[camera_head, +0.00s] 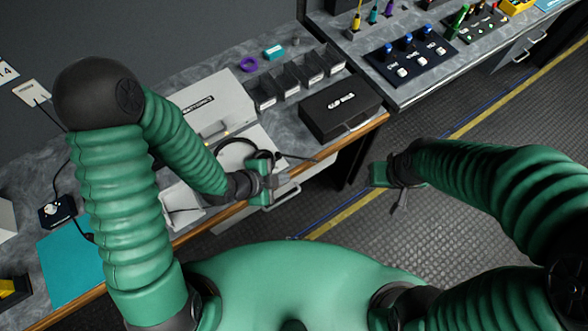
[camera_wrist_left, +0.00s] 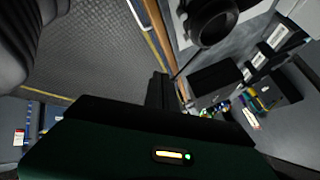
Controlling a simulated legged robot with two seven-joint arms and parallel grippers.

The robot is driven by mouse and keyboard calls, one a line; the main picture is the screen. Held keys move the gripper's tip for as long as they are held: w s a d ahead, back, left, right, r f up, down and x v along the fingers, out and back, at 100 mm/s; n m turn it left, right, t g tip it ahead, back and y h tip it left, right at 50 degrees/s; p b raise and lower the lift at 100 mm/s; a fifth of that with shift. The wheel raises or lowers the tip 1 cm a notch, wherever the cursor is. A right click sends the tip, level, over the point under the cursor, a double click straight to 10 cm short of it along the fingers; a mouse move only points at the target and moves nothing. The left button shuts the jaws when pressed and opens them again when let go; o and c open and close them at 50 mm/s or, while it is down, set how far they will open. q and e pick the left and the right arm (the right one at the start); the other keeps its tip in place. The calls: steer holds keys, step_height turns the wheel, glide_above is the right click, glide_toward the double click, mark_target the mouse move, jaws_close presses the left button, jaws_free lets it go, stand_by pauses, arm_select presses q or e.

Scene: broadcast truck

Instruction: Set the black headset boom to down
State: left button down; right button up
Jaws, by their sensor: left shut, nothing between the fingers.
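The black headset (camera_head: 235,147) rests on a light panel at the front of the left counter, its band curving behind my left wrist. A thin dark boom appears to stick out to the right of it, toward the counter edge. In the left wrist view a round black earcup (camera_wrist_left: 212,22) shows at the top, with a thin boom (camera_wrist_left: 189,66) slanting down from it. My left gripper (camera_head: 282,181) is shut and empty, just in front of the headset at the counter edge; its fingers show dark in the wrist view (camera_wrist_left: 158,92). My right gripper (camera_head: 399,202) hangs over the floor; its jaw state is unclear.
A black case (camera_head: 340,112) lies right of the headset, with open grey bins (camera_head: 290,82) behind. A light grey case (camera_head: 213,108) stands behind the headset. A teal mat (camera_head: 68,262) lies at left. A control panel (camera_head: 412,55) sits on the far counter. Floor between is clear.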

mark_target(298, 158)
arm_select(q)
steer(key=w+d+f+b, duration=0.2)
steer(key=w+f+b, duration=0.1)
steer(key=w+d+f+b, duration=0.1)
steer(key=w, duration=0.1)
steer(key=shift+w+d+f, duration=0.15)
steer(key=shift+d, duration=0.25)
steer(key=shift+w, duration=0.5)
arm_select(e)
steer(key=f, duration=0.5)
steer(key=shift+s+d+f, duration=0.1)
steer(key=shift+s+f, duration=0.1)
steer(key=shift+f, duration=0.2)
arm_select(q)
steer(key=shift+w, duration=0.1)
